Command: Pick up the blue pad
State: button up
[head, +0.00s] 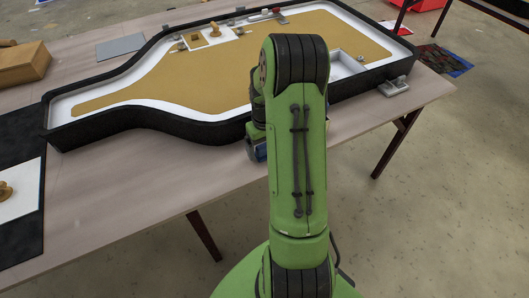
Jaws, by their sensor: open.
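A small dark blue-grey piece (258,151) shows at the table's front edge, just left of my green arm. I cannot tell whether it is the blue pad or part of my gripper. My gripper (258,133) is mostly hidden behind my arm, with only a dark part peeking out on the left, close to the front wall of the black-rimmed lightbox. Its fingertips and anything between them are hidden. No other clearly blue pad shows on the table.
The bottle-shaped lightbox (120,131) has a tan panel (150,93) and small parts at its back. A flat grey plate (120,47), a wooden box (22,64) and a black mat (20,255) lie to the left. The table's (150,195) front left is bare.

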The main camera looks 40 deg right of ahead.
aim_at(265, 145)
jog(key=shift+c, duration=0.3)
jog(key=shift+r, duration=0.1)
jog(key=c, duration=1)
notch_tip(265, 145, up, 10)
jog(key=p, duration=0.3)
